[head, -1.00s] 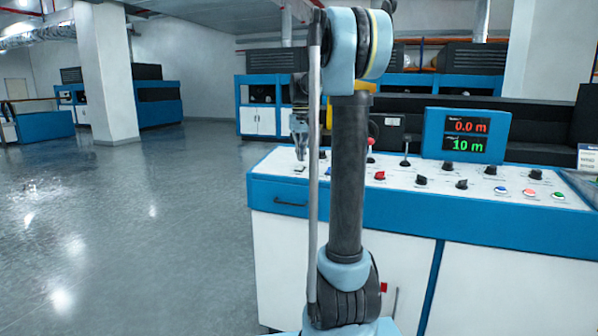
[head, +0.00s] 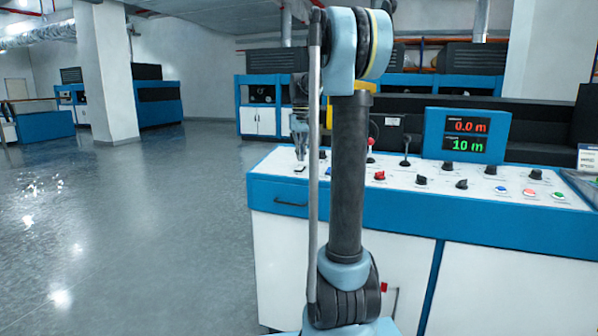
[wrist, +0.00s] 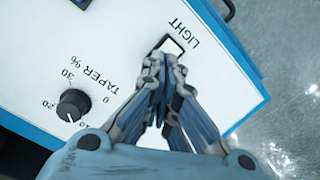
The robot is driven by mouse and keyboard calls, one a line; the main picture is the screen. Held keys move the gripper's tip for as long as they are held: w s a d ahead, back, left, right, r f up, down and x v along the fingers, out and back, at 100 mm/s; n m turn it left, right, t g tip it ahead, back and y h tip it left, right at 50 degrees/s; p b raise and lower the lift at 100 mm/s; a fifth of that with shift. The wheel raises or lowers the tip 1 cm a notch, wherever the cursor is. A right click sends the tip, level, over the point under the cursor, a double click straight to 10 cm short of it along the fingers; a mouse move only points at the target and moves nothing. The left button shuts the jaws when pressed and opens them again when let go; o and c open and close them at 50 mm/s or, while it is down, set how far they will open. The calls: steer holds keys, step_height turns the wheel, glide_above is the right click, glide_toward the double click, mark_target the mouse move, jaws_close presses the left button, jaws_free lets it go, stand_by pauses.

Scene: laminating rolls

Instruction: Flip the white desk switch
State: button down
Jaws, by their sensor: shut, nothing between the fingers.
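The white desk switch (wrist: 173,44) is a small white rocker in a dark frame, beside the word LIGHT on the white panel. It also shows small at the left end of the desk top in the head view (head: 299,169). My gripper (wrist: 165,64) is shut and empty, with its fingertips at the near edge of the switch and covering part of its frame. I cannot tell whether they touch it. In the head view my gripper (head: 300,155) points down just above the switch, partly behind my own arm.
A black TAPER knob (wrist: 72,104) sits to the left in the wrist view. On the desk (head: 400,208) stand several knobs, a red-topped lever (head: 370,146), a black lever (head: 405,150) and a display (head: 466,136). Open floor lies left of the desk.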

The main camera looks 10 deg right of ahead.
steer(key=shift+f, duration=1.05)
stand_by(0.7)
steer(key=shift+r, duration=3.55)
